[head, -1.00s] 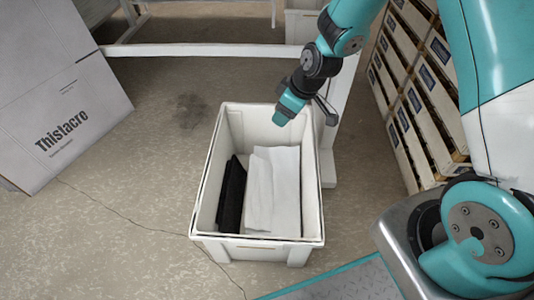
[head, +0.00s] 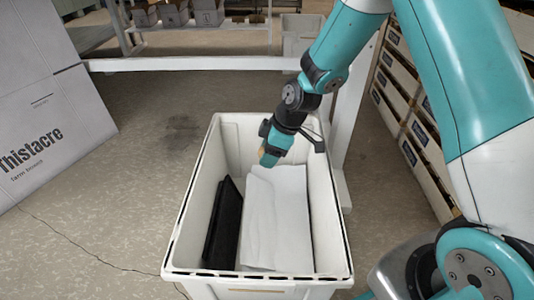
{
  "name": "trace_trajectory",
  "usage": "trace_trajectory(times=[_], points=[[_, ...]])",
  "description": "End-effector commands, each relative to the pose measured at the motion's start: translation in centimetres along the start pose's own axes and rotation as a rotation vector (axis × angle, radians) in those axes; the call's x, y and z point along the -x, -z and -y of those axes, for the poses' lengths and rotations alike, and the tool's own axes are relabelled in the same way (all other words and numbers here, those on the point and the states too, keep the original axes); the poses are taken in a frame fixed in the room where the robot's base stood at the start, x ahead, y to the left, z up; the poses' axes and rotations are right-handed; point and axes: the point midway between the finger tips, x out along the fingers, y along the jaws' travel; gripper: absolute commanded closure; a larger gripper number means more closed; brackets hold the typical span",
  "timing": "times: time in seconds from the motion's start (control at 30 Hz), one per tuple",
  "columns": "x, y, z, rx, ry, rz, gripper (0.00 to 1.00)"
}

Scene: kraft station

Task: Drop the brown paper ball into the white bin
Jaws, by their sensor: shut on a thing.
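The white bin (head: 341,240) stands on the floor in the middle of the head view, its top open. My gripper (head: 268,158) points down over the far part of the bin, at its opening. It is shut on the brown paper ball (head: 262,151), of which only a small tan patch shows at the fingertips. The rest of the ball is hidden by the gripper. Inside the bin are a white folded sheet (head: 275,215) and a dark flat piece (head: 223,222) leaning by the left wall.
A large grey-white box (head: 45,130) with printed lettering stands at the left. Stacked crates (head: 410,110) stand at the right. A white frame bar (head: 190,64) crosses behind the bin. The floor left of the bin is clear.

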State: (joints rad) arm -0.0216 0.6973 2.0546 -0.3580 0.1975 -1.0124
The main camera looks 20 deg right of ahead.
Motion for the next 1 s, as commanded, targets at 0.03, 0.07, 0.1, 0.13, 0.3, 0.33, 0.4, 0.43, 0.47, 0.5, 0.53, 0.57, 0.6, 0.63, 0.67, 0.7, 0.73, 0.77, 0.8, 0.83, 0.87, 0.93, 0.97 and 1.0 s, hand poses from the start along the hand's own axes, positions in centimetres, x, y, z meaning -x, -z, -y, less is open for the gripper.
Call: trace_trajectory(times=[0.03,0.07,0.1,0.13,0.3,0.33,0.4,0.43,0.47,0.5,0.53,0.57,0.6,0.63,0.67,0.7,0.73,0.77,0.8,0.83,0.87,0.93,0.97,1.0], points=[[-1.2,-0.5,0.0,-0.001,0.000,0.000,0.67],[-1.6,-0.7,0.0,-0.001,0.000,0.000,0.67],[-2.1,-0.9,0.0,-0.001,0.000,0.000,0.67],[-2.4,-1.0,0.0,-0.001,0.000,0.000,0.67],[-4.0,-1.5,0.1,0.001,0.000,0.000,0.67],[-4.1,-1.6,0.1,0.001,0.000,0.000,0.67],[-4.2,-1.6,0.1,0.001,0.000,0.000,0.67],[-4.2,-1.6,0.1,0.001,0.000,0.000,0.67],[-4.2,-1.5,0.1,0.002,0.001,0.000,0.67],[-4.2,-1.4,0.1,0.002,0.001,0.000,0.67],[-4.1,-1.4,0.1,0.003,0.001,0.000,0.67],[-4.1,-1.4,0.1,0.003,0.001,0.000,0.67],[-4.1,-1.4,0.1,0.003,0.001,0.000,0.67],[-4.1,-1.4,0.1,0.002,0.001,0.000,0.67],[-4.1,-1.4,0.1,0.002,0.001,0.000,0.41],[-4.1,-1.4,0.1,0.002,0.001,0.000,0.32],[-4.1,-1.4,0.1,0.002,0.001,0.000,0.25],[-4.1,-1.4,0.1,0.002,0.001,0.000,0.18],[-4.1,-1.4,0.1,0.002,0.001,0.000,0.16],[-4.1,-1.4,0.1,0.002,0.001,0.000,0.16],[-4.1,-1.4,0.1,0.002,0.001,0.000,0.16],[-4.1,-1.4,0.1,0.002,0.001,0.000,0.16],[-4.1,-1.4,0.1,0.002,0.001,0.000,0.16],[-4.1,-1.4,0.1,0.002,0.001,0.000,0.16]])
